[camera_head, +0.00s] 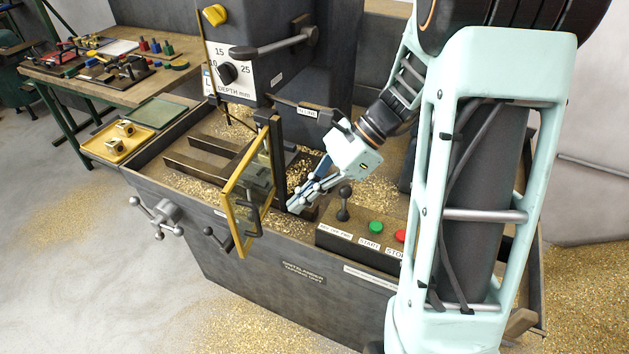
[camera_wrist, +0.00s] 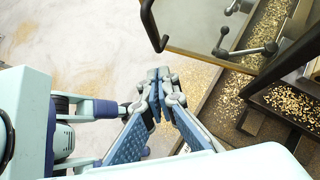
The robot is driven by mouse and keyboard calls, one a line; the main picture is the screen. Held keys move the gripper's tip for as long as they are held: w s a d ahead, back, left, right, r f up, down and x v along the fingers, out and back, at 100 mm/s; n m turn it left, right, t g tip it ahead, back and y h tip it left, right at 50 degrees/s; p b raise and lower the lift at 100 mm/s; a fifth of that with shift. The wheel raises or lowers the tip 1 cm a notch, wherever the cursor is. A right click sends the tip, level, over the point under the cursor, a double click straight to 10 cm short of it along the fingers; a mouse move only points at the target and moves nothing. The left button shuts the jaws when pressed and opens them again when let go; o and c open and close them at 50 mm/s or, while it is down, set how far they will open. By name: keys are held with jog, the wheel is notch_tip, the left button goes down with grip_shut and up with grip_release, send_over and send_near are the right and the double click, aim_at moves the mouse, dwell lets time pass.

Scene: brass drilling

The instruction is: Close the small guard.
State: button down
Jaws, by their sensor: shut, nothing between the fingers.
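The small guard (camera_head: 250,180) is a clear panel in a yellow frame, hinged on a dark post (camera_head: 271,150) beside the drill. It stands swung out over the front edge of the machine bed. Its dark handle (camera_head: 253,218) is on the near face. In the wrist view the guard's panel (camera_wrist: 205,22) fills the top, with the handle (camera_wrist: 151,28) at its left. My gripper (camera_head: 294,207) is shut and empty, just right of the guard. In the wrist view the fingertips (camera_wrist: 159,82) are together, below the handle and apart from it.
A control box (camera_head: 365,240) with a lever, a green button and a red button stands right of my gripper. Brass chips cover the bed. Levers (camera_head: 157,215) project from the machine's front. A yellow tray (camera_head: 116,150) with metal parts sits at the left.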

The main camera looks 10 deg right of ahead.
jog(key=shift+s+a+f+p, duration=0.1)
jog(key=shift+a+f+p, duration=0.1)
jog(key=shift+a, duration=0.7)
jog(key=shift+s+a+f+p, duration=0.15)
jog(key=shift+a+f, duration=0.1)
jog(key=shift+a, duration=0.6)
jog(key=shift+a+f+p, duration=0.15)
jog(key=shift+a+f, duration=0.05)
jog(key=shift+a, duration=0.7)
jog(key=shift+a, duration=0.1)
